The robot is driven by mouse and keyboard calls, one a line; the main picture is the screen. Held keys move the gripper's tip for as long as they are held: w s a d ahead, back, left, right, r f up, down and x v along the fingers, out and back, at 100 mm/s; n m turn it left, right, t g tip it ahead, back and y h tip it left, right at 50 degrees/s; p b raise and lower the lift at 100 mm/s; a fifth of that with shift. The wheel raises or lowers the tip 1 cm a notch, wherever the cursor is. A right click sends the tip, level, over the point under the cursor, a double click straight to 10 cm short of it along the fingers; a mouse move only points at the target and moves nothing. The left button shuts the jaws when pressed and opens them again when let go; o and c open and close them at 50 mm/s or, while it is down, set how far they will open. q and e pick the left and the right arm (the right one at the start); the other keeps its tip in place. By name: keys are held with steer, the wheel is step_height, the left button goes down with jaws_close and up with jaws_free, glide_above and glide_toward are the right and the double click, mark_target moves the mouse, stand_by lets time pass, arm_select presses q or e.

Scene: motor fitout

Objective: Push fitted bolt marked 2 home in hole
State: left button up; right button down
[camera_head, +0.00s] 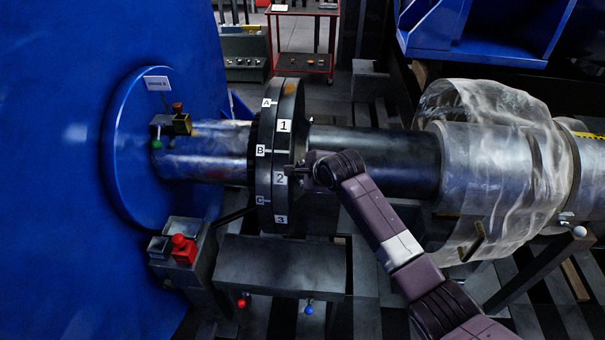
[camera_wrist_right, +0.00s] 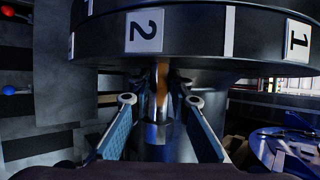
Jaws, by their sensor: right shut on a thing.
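The flange coupling is a pair of dark discs on the shaft in the head view, with A, B and C on the left disc and 1, 2 and 3 on the right disc (camera_head: 281,140). My right gripper (camera_head: 301,171) is at the right disc's face beside the label 2 (camera_head: 280,178). In the right wrist view my right gripper (camera_wrist_right: 160,102) is shut around a shiny bolt (camera_wrist_right: 161,82) below the label 2 (camera_wrist_right: 144,31). The bolt's upper end meets the disc's underside there; how deep it sits is hidden. My left gripper is out of view.
A thick dark shaft (camera_head: 385,160) runs right into a translucent cover (camera_head: 480,240). A blue machine housing (camera_head: 60,170) stands at the left. A control box with a red button (camera_head: 184,248) and a grey box (camera_head: 280,270) stand below the coupling.

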steer(key=shift+a+r, duration=0.3)
steer(key=shift+a, duration=0.2)
steer(key=c, duration=1.8)
jaws_free()
steer(key=shift+o, duration=0.4)
steer(key=shift+f, duration=0.1)
steer(key=shift+s, duration=0.1)
steer(key=v, duration=1.2)
steer(key=shift+d, duration=0.3)
steer(key=shift+f, duration=0.2)
steer(key=shift+c, duration=0.4)
